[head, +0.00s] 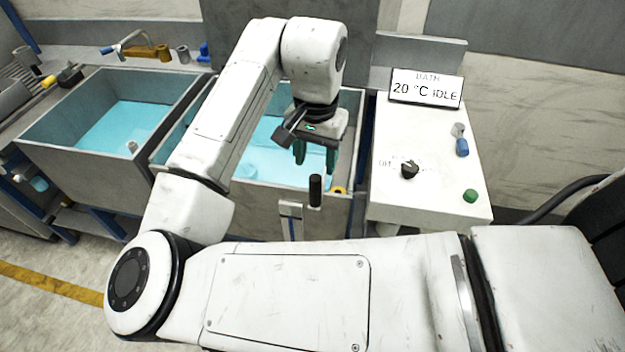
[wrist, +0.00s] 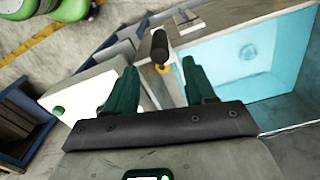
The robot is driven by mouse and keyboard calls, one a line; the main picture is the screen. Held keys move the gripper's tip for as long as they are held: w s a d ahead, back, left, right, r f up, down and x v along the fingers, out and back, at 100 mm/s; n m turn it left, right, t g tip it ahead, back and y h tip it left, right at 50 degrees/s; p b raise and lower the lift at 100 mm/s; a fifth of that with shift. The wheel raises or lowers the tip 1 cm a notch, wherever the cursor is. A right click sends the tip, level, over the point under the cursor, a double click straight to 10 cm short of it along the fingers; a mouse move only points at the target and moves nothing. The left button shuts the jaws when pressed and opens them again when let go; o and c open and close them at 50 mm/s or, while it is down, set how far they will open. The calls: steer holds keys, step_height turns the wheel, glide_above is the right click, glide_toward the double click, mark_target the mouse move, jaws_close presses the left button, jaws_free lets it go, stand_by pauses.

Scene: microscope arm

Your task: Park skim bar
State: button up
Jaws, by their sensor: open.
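A black upright grip (head: 315,190), possibly the skim bar's handle, stands at the front wall of the right-hand bath; it also shows in the wrist view (wrist: 158,45). I cannot make out the rest of a bar. My gripper (head: 315,158) is open, its two dark green fingers pointing down above and behind the grip in the head view. In the wrist view my gripper (wrist: 159,70) shows the grip beyond and between its fingertips, apart from both. The right-hand bath (head: 345,205) holds blue liquid and is partly hidden by my arm.
A white panel (head: 430,195) to the right has a black knob (head: 409,170), a green button (head: 470,196), a blue-capped switch (head: 462,148) and a sign (head: 426,88) reading 20 °C IDLE. A left-hand bath (head: 60,160) also holds blue liquid. A yellow ring (wrist: 163,69) sits near the grip.

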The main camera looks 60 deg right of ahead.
mark_target(315, 177)
step_height(315, 177, down, 9)
steer(key=shift+r+p, duration=0.1)
steer(key=shift+p, duration=0.2)
jaws_close()
stand_by(0.6)
